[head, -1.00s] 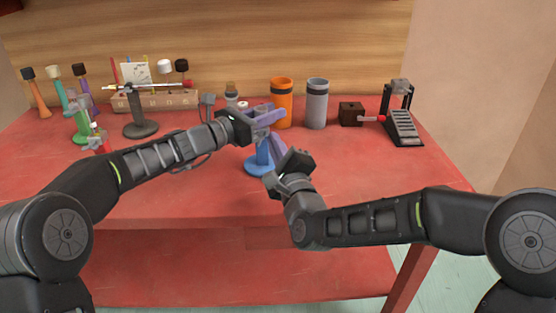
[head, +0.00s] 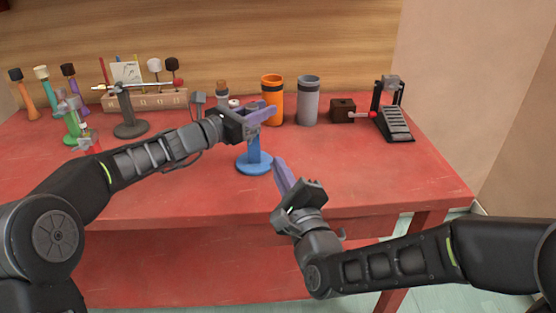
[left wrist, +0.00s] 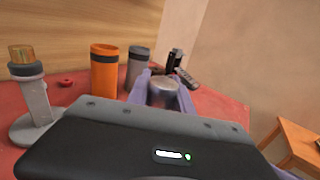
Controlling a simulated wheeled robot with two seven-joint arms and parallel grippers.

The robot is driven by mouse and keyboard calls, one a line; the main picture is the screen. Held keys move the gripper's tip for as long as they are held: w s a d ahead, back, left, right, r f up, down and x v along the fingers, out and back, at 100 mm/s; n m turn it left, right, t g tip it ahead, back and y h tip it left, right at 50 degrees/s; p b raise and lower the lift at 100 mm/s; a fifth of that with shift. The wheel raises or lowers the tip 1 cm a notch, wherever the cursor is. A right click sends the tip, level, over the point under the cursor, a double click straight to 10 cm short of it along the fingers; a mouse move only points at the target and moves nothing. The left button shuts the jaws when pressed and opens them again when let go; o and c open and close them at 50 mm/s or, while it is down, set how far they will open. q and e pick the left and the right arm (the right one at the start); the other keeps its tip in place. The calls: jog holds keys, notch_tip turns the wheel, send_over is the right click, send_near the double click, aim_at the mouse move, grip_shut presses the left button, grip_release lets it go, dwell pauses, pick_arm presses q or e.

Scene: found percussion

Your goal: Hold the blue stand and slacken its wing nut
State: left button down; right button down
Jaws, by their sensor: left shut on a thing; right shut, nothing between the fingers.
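The blue stand (head: 254,147) is upright on the red table, its round base flat on the top. My left gripper (head: 264,115) is shut on the upper part of the stand, and its purple fingers cover the stand's top in the head view. In the left wrist view a grey rounded piece (left wrist: 163,92) sits between the fingers. I cannot make out the wing nut; it seems hidden by the left gripper. My right gripper (head: 282,172) is shut and empty, in front and to the right of the stand, apart from it.
An orange cup (head: 272,100) and a grey cup (head: 308,101) stand behind the blue stand. A dark box (head: 343,111) and a pedal device (head: 395,122) are at the right. A dark stand (head: 129,118) and a rack (head: 150,101) are at the left. The table's front right is clear.

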pick_arm(q)
jog(key=c, duration=1.1)
grip_release()
jog(key=shift+o, duration=0.2)
jog(key=shift+a, duration=0.15)
jog(key=v, duration=1.1)
jog(key=shift+s+a, duration=0.25)
jog(key=shift+s, duration=0.1)
